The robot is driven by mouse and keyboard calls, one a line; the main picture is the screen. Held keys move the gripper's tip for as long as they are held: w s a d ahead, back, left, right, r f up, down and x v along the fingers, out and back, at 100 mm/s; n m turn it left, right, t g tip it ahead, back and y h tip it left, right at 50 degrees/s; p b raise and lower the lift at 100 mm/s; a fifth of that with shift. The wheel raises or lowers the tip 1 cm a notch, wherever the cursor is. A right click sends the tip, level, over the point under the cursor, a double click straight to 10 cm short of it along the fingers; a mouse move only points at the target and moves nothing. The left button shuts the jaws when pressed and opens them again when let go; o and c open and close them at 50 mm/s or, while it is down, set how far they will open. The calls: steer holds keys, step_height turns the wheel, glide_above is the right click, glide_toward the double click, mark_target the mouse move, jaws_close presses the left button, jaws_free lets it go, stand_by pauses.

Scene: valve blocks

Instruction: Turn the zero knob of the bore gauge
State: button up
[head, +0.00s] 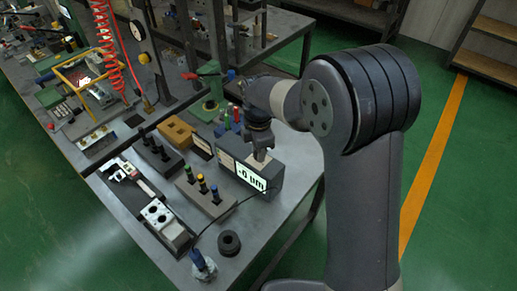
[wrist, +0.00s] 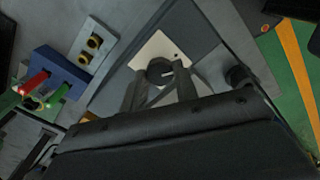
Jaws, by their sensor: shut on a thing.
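The bore gauge display unit (head: 262,176) is a grey box on the bench, its lit screen reading about -0 µm. The zero knob (wrist: 160,71) is a small dark round knob with a white mark, on a pale plate on top of the unit. My gripper (wrist: 159,82) reaches down to it, one finger on each side, and is shut on the knob. In the head view my gripper (head: 260,154) is over the top of the unit, and the knob is hidden there.
A block with several coloured-top plugs (head: 205,194) stands left of the unit. A dark ring (head: 229,242) and a blue-topped part (head: 202,266) lie near the front edge. Red and green parts (wrist: 32,88) show left in the wrist view. A cable crosses the bench in front.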

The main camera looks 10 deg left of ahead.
steer(key=o, duration=1)
steer(key=shift+c, duration=0.2)
steer(key=shift+r, duration=0.1)
step_height(320, 180, up, 11)
steer(key=b, duration=0.1)
steer(key=shift+f, duration=0.2)
step_height(320, 180, down, 11)
steer(key=shift+r+p, duration=0.1)
steer(key=shift+p, duration=0.4)
steer(key=shift+m, duration=0.3)
